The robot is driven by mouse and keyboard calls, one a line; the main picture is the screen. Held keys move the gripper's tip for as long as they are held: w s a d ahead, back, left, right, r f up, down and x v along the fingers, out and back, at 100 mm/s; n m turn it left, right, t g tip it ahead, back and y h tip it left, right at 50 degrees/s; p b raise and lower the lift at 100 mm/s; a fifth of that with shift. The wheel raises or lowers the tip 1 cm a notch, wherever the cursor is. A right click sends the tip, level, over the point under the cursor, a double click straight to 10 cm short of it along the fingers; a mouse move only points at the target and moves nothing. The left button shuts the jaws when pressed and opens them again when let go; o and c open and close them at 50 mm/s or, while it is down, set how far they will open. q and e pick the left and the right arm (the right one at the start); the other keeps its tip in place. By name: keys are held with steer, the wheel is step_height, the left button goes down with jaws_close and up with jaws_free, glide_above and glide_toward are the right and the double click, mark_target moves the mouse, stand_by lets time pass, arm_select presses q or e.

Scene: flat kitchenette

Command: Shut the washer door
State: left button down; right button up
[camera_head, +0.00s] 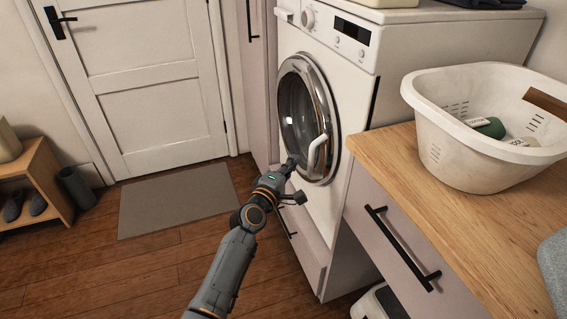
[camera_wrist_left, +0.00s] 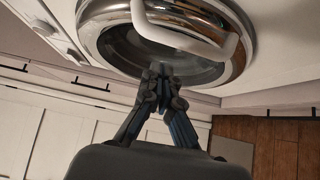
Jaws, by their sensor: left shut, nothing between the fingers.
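The white washer (camera_head: 375,90) stands in the middle of the head view. Its round door (camera_head: 296,112) has a chrome rim, dark glass and a white handle (camera_head: 318,156) on its right side. The door lies against or very close to the washer front; I cannot tell whether it is latched. My left gripper (camera_head: 290,164) is shut and empty at the door's lower edge, left of and below the handle. In the left wrist view, the shut fingertips (camera_wrist_left: 160,72) are in front of the door glass (camera_wrist_left: 165,55), with the handle (camera_wrist_left: 185,30) beyond; contact is unclear.
A wooden counter (camera_head: 455,225) with a white laundry basket (camera_head: 455,160) is close on the right, above a drawer with a black handle (camera_head: 402,248). A mat (camera_head: 178,200) lies before the white room door (camera_head: 150,80). Open wooden floor is on the left.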

arm_select(q)
steer(key=shift+d, duration=0.2)
arm_select(e)
steer(key=shift+d+f, duration=0.1)
steer(key=shift+d, duration=0.1)
